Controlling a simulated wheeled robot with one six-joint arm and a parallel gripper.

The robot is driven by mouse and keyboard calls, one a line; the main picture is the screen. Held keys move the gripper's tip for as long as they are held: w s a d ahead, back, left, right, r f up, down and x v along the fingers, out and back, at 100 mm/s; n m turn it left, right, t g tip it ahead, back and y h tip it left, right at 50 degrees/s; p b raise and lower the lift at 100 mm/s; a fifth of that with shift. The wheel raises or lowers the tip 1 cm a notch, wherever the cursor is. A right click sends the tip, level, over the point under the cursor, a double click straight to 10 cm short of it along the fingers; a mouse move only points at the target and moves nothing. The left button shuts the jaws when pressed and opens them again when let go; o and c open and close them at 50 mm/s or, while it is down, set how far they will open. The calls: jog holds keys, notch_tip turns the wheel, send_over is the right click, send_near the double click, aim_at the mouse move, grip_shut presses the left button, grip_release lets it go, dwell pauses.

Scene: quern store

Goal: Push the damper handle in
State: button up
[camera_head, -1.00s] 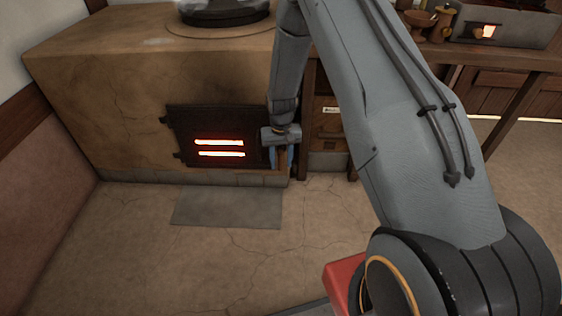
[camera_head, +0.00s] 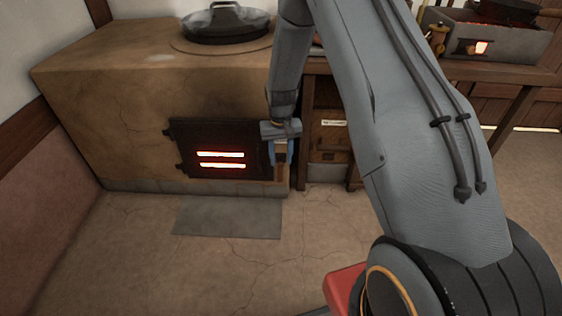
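The brown clay stove (camera_head: 110,130) fills the left and middle of the view. Its dark iron fire door (camera_head: 190,135) has two glowing slots. My gripper (camera_head: 281,160) points down at the right end of the stove front, just right of the fire door. Its blue fingers look apart, with a strip of brown showing between and below them. I cannot tell whether that strip is stove wall or something held. I cannot make out the damper handle; my gripper and arm cover part of this area.
A lidded dark pan (camera_head: 226,22) sits on the stove top. A wooden drawer unit (camera_head: 328,135) stands right of the stove under a bench (camera_head: 450,72). A grey box with a glowing opening (camera_head: 500,42) stands on the bench. A grey slab (camera_head: 228,217) lies on open floor before the stove.

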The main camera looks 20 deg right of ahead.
jog(key=shift+c, duration=0.3)
jog(key=shift+r, duration=0.1)
jog(key=c, duration=0.4)
jog(key=shift+s+d+r+n+t+p, duration=0.45)
jog(key=shift+s+d+r+n, duration=0.3)
jog(key=shift+r, duration=0.2)
grip_shut()
jog(key=s+d+n+t+p, duration=0.2)
jog(key=s+d+n+p, duration=0.15)
jog(key=d+n, duration=0.25)
jog(key=s+a+r+n+t+y+p, duration=0.3)
jog(key=s+a+n+y+p, duration=0.1)
jog(key=s+n, duration=0.45)
jog(key=w+a+f+b, duration=0.3)
jog(key=w+f, duration=0.5)
jog(key=w, duration=0.1)
jog(key=shift+w+f+n+b, duration=0.15)
jog(key=shift+w+n+b, duration=0.15)
jog(key=shift+n, duration=0.1)
